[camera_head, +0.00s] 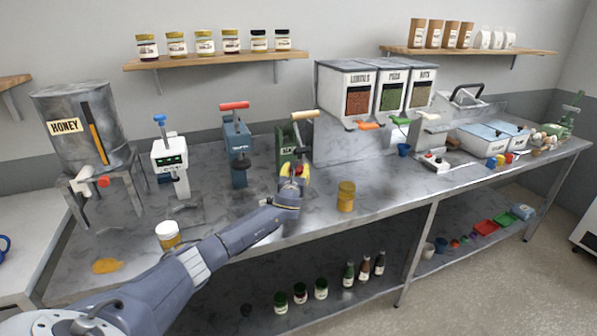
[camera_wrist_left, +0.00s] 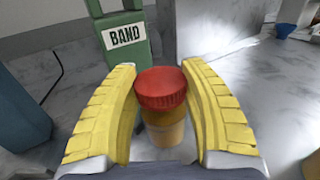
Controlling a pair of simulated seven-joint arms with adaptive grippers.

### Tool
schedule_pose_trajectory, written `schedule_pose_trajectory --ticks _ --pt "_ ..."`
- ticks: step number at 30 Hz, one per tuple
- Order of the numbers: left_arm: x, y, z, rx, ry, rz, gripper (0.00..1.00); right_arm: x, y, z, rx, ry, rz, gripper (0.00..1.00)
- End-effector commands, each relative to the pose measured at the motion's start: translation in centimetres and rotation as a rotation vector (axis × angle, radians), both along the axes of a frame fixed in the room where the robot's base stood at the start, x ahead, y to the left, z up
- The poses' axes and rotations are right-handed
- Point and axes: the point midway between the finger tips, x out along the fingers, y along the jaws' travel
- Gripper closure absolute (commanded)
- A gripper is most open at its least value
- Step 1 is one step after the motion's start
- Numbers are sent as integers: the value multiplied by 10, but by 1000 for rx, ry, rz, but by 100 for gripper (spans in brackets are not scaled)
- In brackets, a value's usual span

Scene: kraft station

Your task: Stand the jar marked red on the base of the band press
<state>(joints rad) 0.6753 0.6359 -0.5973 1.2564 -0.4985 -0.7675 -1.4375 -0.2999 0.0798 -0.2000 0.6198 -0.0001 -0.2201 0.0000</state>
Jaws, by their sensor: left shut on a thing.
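The jar with a red lid is between the yellow fingers of my left gripper (camera_head: 295,178). In the left wrist view, its red lid (camera_wrist_left: 161,88) and amber body (camera_wrist_left: 163,127) stand upright, and the gripper (camera_wrist_left: 160,68) is shut on it. The green band press (camera_head: 284,143) with a beige handle is just behind the gripper. Its BAND label shows in the left wrist view, where the press (camera_wrist_left: 126,62) is beyond the jar and to the left. The arm hides most of the jar and the press base in the head view. My right gripper is not in view.
An amber jar (camera_head: 346,197) stands right of the gripper, and a white-lidded jar (camera_head: 168,236) stands front left. A blue press (camera_head: 237,150) and a white device (camera_head: 171,165) stand left of the band press. The dispenser bins (camera_head: 343,95) are to its right.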

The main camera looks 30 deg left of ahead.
Motion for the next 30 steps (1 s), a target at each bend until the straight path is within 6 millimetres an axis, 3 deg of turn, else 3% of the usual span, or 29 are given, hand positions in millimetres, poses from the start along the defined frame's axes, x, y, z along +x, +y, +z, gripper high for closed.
schedule_pose_trajectory --ticks 2,3,9,20,30 --pt "0 -1 -3 -2 4 -1 100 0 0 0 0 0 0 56" --pt "-1 -1 -4 -2 6 -1 49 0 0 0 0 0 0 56" --pt "0 -1 -3 -2 5 -1 28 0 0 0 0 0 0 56" --pt "-5 -3 -3 -2 4 -1 28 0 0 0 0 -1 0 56" --pt "-44 -20 -4 -2 4 -3 28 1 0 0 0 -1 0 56"
